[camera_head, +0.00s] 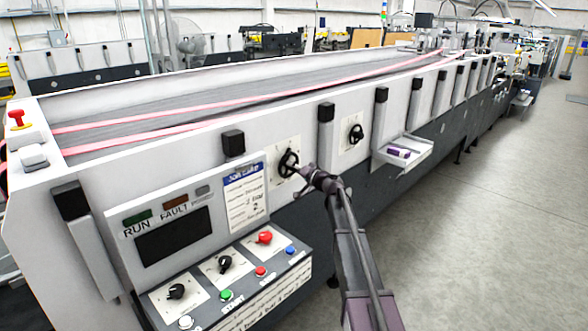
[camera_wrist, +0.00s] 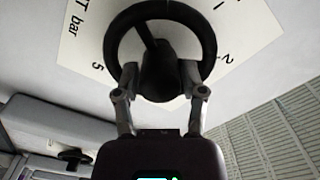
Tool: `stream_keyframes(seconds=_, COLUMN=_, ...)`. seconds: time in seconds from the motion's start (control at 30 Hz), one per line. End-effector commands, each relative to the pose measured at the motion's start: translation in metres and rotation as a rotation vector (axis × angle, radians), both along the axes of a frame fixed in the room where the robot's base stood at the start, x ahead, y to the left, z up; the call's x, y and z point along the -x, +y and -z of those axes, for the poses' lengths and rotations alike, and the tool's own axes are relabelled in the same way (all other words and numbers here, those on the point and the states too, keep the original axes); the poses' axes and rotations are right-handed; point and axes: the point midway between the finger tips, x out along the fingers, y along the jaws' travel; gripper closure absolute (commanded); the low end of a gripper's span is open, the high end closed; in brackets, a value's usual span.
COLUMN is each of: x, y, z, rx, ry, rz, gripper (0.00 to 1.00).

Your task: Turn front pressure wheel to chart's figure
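The black pressure wheel (camera_head: 288,163) sits on a white dial plate on the machine's side, nearest the control panel. My gripper (camera_head: 306,174) is at this wheel. The plate (camera_wrist: 82,38) shows "T bar" and the figures 1, 2 and 5. My gripper's fingers (camera_wrist: 158,88) lie on both sides of the dark hub, close against it; firm contact is unclear. The chart (camera_head: 245,198) has a blue heading; its small writing is not surely readable.
A second black wheel (camera_head: 355,134) is farther along the side. The control panel (camera_head: 220,275) with knobs and coloured buttons juts out below the chart. A white tray (camera_head: 403,152) with a purple item projects to the right. The floor (camera_head: 480,230) at right is clear.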

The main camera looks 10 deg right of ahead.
Motion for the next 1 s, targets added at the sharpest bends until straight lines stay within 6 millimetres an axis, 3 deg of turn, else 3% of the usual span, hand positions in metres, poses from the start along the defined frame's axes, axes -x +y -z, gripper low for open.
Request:
stream_keyframes(seconds=0.57, x=0.003, y=-0.002, z=0.000, rx=0.001, ry=-0.001, rz=0.000, gripper=0.18)
stream_keyframes(seconds=0.77, x=0.016, y=-0.010, z=0.000, rx=0.001, ry=0.000, rz=0.001, gripper=0.18)
stream_keyframes(seconds=1.0, x=0.045, y=-0.030, z=0.000, rx=0.001, ry=0.000, rz=0.001, gripper=0.18)
